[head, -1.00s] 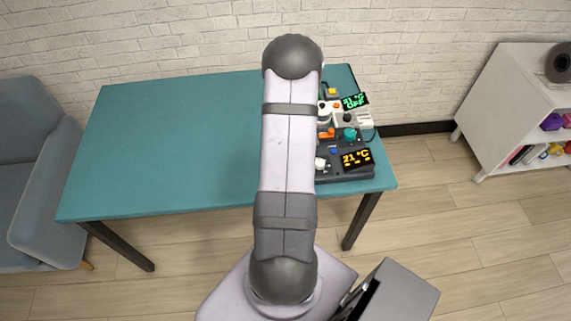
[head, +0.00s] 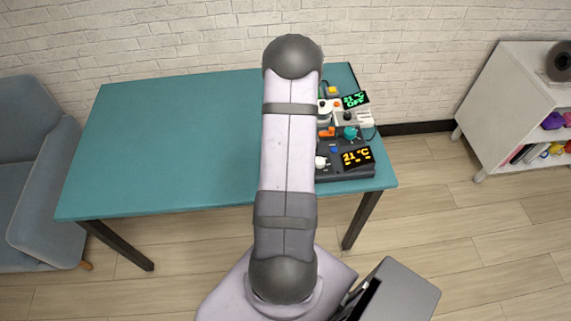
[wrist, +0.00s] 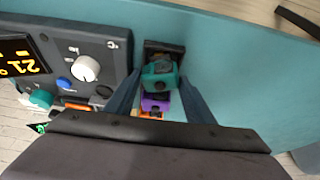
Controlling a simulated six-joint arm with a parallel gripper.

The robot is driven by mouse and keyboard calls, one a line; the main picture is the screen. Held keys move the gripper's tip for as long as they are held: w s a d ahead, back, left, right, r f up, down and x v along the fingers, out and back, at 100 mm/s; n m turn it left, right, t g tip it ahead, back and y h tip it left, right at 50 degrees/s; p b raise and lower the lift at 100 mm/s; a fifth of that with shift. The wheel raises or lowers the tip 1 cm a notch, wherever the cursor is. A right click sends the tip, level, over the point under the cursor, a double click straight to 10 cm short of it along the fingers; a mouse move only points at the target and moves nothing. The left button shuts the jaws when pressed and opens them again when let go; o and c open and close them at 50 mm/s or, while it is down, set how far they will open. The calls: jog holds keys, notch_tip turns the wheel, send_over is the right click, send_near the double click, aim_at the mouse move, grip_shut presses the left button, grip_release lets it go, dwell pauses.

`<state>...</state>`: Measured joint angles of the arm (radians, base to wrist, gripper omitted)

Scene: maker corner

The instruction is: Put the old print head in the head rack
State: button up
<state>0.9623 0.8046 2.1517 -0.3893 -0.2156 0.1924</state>
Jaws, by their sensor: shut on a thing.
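My gripper (wrist: 158,78) shows in the wrist view with its two blue-grey fingers closed on either side of a teal print head (wrist: 160,73). The teal head is at the dark head rack (wrist: 164,47), whose end shows just beyond it. I cannot tell whether it is seated or just above the rack. A purple head (wrist: 154,103) and an orange piece (wrist: 150,115) stand in line with it, nearer the camera. Their lower parts are hidden. In the head view my arm hides the gripper and the rack.
A dark control unit (wrist: 107,50) with a white knob and an amber display stands close left of the gripper. A teal knob (wrist: 40,98) and a light unit with a green display (head: 355,99) are near it. The left of the teal table (head: 170,140) is clear.

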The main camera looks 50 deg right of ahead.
jog(key=o, duration=1.2)
jog(key=shift+r, duration=0.1)
notch_tip(320, 180, up, 7)
jog(key=p, duration=0.7)
jog(key=shift+f, duration=0.2)
